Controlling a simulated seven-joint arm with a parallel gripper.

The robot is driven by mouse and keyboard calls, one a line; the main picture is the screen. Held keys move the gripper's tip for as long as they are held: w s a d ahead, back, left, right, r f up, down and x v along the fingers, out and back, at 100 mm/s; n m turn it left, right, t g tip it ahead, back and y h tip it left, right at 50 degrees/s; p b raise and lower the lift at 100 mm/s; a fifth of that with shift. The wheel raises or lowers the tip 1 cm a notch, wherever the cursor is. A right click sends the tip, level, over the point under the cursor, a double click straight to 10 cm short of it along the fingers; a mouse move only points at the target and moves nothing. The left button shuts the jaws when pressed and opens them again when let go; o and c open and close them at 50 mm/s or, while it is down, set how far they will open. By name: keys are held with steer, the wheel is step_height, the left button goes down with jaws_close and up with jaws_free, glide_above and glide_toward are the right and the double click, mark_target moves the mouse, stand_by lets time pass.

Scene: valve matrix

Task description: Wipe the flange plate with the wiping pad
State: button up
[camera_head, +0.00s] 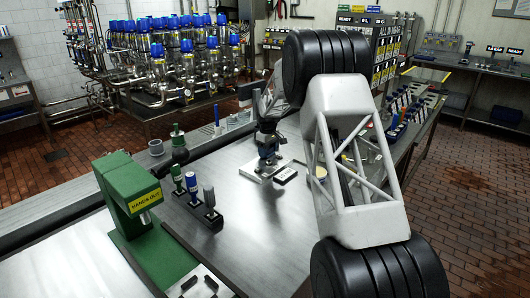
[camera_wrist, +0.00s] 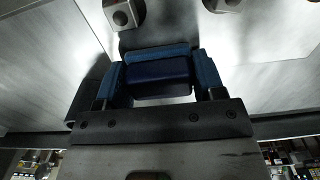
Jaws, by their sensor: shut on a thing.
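In the wrist view my gripper (camera_wrist: 158,72) is shut on the wiping pad (camera_wrist: 160,88), a dark blue block between the two blue fingers. The flange plate (camera_head: 254,172) seems to be the pale flat plate under and beside the fingers. In the wrist view, square metal bolt heads (camera_wrist: 123,14) show just beyond the pad. Whether the pad touches the plate cannot be told; its underside is hidden.
A small dark labelled block (camera_head: 286,176) lies right of the plate. A green press (camera_head: 130,200) marked HANDS OUT stands at the left, beside a rack of upright bottles (camera_head: 198,198). The steel bench (camera_head: 255,225) in front is clear. Blue-capped valves (camera_head: 175,55) stand behind.

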steer(key=shift+w+d, duration=0.2)
steer(key=shift+f, duration=0.1)
steer(key=shift+s+a, duration=1.45)
steer(key=shift+a, duration=0.05)
step_height(320, 180, up, 8)
steer(key=shift+s, duration=0.1)
